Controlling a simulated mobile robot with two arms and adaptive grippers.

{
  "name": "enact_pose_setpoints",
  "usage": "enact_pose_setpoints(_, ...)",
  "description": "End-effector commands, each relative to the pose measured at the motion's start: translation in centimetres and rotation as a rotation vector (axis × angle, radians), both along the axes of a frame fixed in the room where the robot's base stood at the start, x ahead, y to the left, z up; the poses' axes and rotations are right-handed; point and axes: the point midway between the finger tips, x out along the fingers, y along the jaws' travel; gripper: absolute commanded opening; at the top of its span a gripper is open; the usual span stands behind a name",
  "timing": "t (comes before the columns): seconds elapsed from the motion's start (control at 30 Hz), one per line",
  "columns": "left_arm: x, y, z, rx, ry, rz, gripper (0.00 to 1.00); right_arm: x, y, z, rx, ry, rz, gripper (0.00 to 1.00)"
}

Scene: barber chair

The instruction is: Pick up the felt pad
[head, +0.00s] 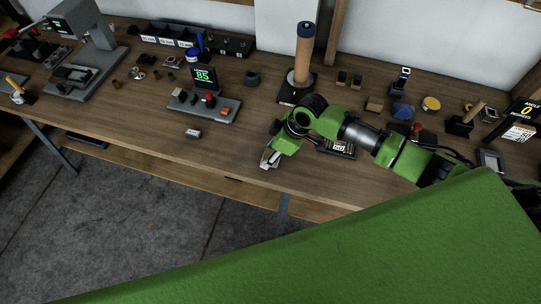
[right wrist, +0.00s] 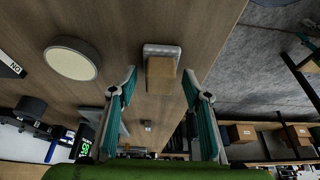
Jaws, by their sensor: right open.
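My right gripper (head: 270,160) is low over the front edge of the wooden bench in the head view. In the right wrist view its two fingers (right wrist: 160,88) are open and apart. A tan block-like piece (right wrist: 161,76) with a pale grey, bumpy part (right wrist: 162,49) at its far end shows in the gap between them, with no finger closed on it. It may be the felt pad, but I cannot tell for sure. My arm and gripper largely hide that spot in the head view. My left gripper is not in view.
A tall tan cylinder (head: 303,55) on a dark base stands behind the right gripper. A grey stand with an "85" display (head: 205,77) and a small grey piece (head: 193,133) are to the left. A round dark-rimmed thing (right wrist: 72,62) is beside the fingers.

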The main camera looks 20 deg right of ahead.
Motion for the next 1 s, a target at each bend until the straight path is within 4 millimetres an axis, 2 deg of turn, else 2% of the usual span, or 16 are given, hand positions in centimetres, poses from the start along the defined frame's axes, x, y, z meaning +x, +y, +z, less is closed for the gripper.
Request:
enact_pose_setpoints(0.07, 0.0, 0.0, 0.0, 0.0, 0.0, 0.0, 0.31, 0.0, 0.0, 0.0, 0.0, 0.0, 0.0, 0.42)
enact_pose_setpoints(0.2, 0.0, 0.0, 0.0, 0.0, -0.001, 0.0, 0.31, 0.0, 0.0, 0.0, -0.001, 0.001, 0.0, 0.06)
enact_pose_setpoints(0.23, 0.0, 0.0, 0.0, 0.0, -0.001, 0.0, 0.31, 0.0, 0.0, 0.0, -0.001, 0.001, 0.0, 0.03)
enact_pose_setpoints(0.57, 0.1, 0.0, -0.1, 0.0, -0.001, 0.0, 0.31, 0.0, 0.0, 0.1, 0.0, 0.0, 0.0, 0.03)
enact_pose_setpoints(0.73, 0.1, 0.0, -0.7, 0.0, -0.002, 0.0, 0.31, 0.1, -0.1, 1.0, 0.0, -0.002, 0.001, 0.03)
enact_pose_setpoints(0.87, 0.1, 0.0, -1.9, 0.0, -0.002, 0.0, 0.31, 0.2, 0.0, 3.1, 0.001, -0.008, 0.002, 0.03)
enact_pose_setpoints(1.0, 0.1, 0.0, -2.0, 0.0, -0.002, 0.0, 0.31, -2.2, 0.9, 5.9, 0.001, -0.005, 0.006, 0.03)
